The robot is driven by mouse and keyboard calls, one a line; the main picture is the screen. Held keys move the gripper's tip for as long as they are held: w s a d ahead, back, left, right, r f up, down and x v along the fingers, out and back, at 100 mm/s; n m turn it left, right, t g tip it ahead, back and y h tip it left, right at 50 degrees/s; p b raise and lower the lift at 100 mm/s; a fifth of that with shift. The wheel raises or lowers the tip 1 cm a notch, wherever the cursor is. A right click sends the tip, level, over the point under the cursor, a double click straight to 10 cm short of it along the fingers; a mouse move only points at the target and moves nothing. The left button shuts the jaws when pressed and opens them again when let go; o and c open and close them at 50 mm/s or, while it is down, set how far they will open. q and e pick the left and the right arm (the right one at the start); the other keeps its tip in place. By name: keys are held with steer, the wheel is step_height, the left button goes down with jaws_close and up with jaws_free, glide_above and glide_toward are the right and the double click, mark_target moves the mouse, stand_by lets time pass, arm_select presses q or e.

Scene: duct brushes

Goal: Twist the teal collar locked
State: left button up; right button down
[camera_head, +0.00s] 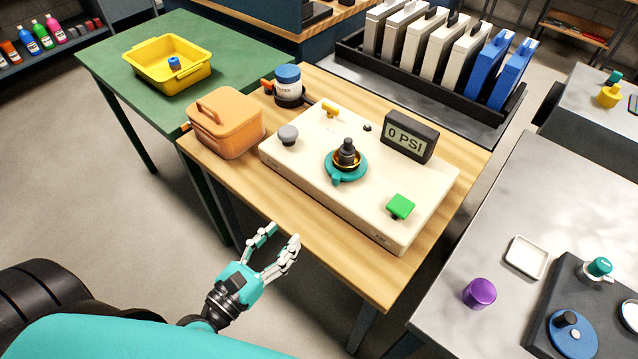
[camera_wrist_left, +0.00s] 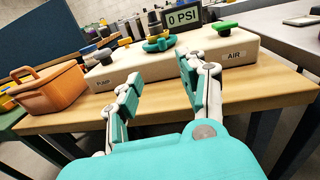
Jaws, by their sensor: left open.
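The teal collar (camera_head: 346,165) is a ring with a small tab, lying around a black and brass fitting (camera_head: 347,152) on top of the cream test box (camera_head: 290,160). The collar also shows in the left wrist view (camera_wrist_left: 158,44), beyond my fingers. A display (camera_head: 409,136) on the box reads 0 PSI. My left gripper (camera_head: 277,243) is open and empty, in front of the wooden table's near edge and apart from the collar. Its two fingers also show in the left wrist view (camera_wrist_left: 157,88). Whether the collar is locked cannot be told. My right gripper is not in view.
The wooden table's (camera_head: 285,212) front strip is clear.

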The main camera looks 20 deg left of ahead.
mark_target(334, 180)
arm_select(q)
steer(key=p+x, duration=0.4)
steer(key=x, duration=1.2)
steer(key=shift+d+r+p, duration=0.1)
steer(key=shift+d+p, duration=0.1)
steer(key=shift+p, duration=0.2)
steer(key=shift+w+d, duration=0.15)
steer(key=shift+w, duration=0.45)
jaws_close()
